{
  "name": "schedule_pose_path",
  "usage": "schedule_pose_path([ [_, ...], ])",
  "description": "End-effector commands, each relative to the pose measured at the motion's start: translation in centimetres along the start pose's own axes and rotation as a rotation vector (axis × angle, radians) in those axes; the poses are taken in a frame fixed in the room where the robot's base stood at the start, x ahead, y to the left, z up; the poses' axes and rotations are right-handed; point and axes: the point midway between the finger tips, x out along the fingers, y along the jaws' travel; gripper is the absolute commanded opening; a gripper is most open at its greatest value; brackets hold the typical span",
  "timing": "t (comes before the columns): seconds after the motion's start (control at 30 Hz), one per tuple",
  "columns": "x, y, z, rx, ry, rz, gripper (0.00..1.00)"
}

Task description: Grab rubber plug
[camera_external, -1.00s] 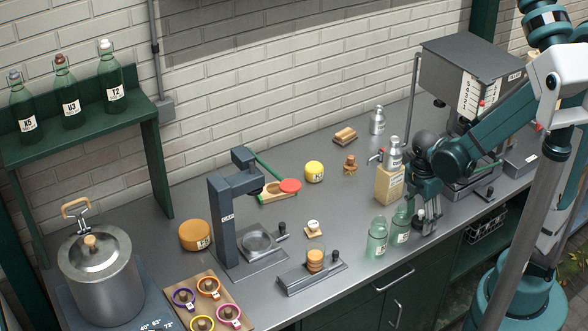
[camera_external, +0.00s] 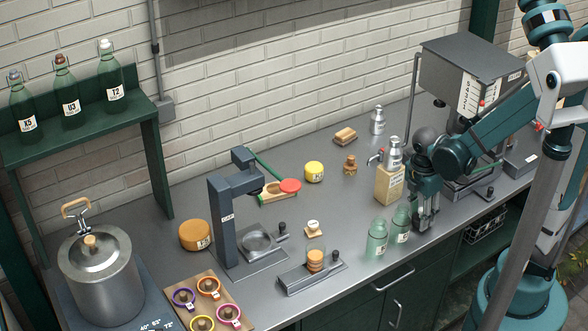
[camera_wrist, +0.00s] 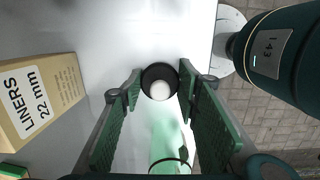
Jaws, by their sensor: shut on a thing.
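The rubber plug (camera_wrist: 158,84) shows in the wrist view as a dark round piece with a pale, light-coloured centre. It sits between the tips of my gripper (camera_wrist: 160,88), and the green ribbed finger pads press on it from both sides. In the external view my gripper (camera_external: 425,222) points straight down at the counter, right of the two green glass bottles. I cannot tell whether the plug still touches the counter.
A green bottle (camera_external: 400,224) stands close left of my gripper, with another bottle (camera_external: 377,238) beside it. A liners box (camera_external: 389,186) stands behind them; it also shows in the wrist view (camera_wrist: 45,98). The counter's front edge is near.

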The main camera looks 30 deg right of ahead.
Motion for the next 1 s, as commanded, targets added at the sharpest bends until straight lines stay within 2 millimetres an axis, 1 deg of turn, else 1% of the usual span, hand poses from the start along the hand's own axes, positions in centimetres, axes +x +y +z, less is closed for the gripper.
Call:
schedule_pose_path([
  [0.27, -2.6, -0.1, 0.3, 0.000, 0.000, 0.000, 0.20],
  [0.5, -5.5, -0.1, 0.7, 0.000, 0.000, 0.000, 0.20],
  [0.7, -7.5, -0.1, 0.9, 0.000, 0.000, 0.000, 0.20],
  [0.83, -8.4, -0.1, 1.0, 0.000, 0.000, 0.000, 0.20],
  [1.0, -8.9, -0.1, 1.1, 0.000, 0.000, 0.000, 0.20],
])
